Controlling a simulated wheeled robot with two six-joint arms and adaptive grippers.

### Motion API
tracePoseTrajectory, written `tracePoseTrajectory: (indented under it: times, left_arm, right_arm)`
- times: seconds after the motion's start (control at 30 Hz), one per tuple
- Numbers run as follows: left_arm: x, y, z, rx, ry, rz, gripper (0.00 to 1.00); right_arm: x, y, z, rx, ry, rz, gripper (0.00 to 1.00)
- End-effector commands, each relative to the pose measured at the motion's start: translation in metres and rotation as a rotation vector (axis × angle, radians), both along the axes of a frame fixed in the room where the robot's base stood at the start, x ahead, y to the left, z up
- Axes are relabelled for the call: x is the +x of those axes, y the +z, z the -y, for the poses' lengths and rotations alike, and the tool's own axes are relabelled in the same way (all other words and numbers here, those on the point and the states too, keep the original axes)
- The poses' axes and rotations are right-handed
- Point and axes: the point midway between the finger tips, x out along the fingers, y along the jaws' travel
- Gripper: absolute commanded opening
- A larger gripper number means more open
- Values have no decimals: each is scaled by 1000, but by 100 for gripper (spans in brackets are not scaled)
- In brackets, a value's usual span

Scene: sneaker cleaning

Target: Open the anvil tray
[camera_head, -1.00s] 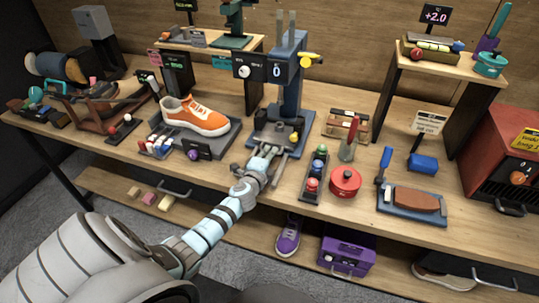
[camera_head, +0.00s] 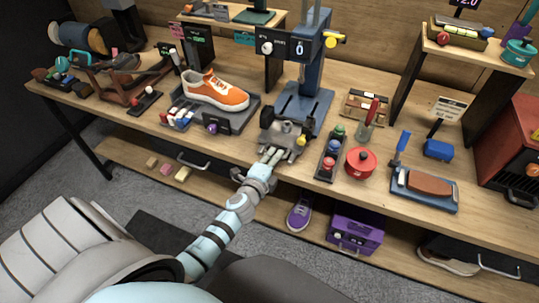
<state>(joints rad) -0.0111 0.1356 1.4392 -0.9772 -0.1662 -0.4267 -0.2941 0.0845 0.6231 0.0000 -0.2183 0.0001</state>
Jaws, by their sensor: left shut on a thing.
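The anvil tray (camera_head: 288,134) is a grey metal tray at the front of the blue press (camera_head: 306,98). It sticks out forward of the press column toward the table's front edge, and the blue base with dark slots shows behind it. A dark round part and a small yellow knob (camera_head: 301,141) sit on it. My left gripper (camera_head: 272,156) is shut at the tray's front edge, on what looks like its handle; the fingers hide most of that handle. My right gripper is not in view.
An orange sneaker (camera_head: 215,90) stands on a dark scale-like platform to the left. A rack of coloured knobs (camera_head: 330,153) and a red pot (camera_head: 361,162) stand close to the right of the tray. A purple box (camera_head: 355,234) is on the lower shelf.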

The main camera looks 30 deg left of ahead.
Motion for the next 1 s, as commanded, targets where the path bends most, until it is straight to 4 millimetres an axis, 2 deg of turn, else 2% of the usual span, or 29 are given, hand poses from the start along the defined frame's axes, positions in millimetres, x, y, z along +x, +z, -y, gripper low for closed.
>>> tracePoseTrajectory:
  times: [0.03,0.07,0.1,0.47,0.57,0.83,1.0]
  left_arm:
    - [-1,-3,0,-3,0,-5,0]
    - [-2,-3,0,-3,1,-6,11]
    - [-2,-3,-1,-3,1,-6,17]
    - [-6,-2,-1,-3,6,-5,18]
    - [-21,0,1,-3,6,-6,18]
    - [-92,17,15,-1,5,-7,18]
    - [-116,23,20,-2,5,-6,18]
  right_arm:
    - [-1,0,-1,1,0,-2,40]
    - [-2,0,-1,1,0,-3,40]
    - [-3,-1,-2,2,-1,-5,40]
    - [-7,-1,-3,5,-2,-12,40]
    - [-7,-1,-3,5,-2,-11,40]
    - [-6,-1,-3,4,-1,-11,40]
    - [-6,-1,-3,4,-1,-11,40]
